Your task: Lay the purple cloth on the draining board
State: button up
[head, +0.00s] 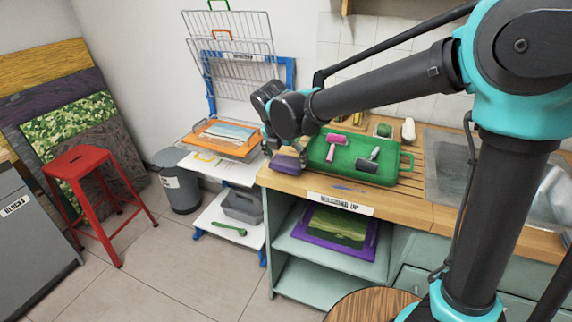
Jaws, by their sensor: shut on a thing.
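My gripper (286,152) is at the left end of the wooden counter, pointing down, and is shut on the purple cloth (286,164). The cloth is a small folded bundle at the counter's left front corner; I cannot tell whether it still touches the wood. The draining board (419,151) is the grooved wooden part of the counter beside the sink. It lies to the right of my gripper, partly hidden by the green tray and my arm.
A green tray (402,177) holding a pink roller (335,141) and a dark-handled tool (368,162) lies between the cloth and the metal sink (450,150). A red stool (75,160) stands far left.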

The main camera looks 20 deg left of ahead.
notch_tip(320, 180, down, 2)
jog(key=shift+f, duration=0.15)
jog(key=o, duration=1)
jog(key=shift+c, duration=0.2)
jog(key=v, duration=1.2)
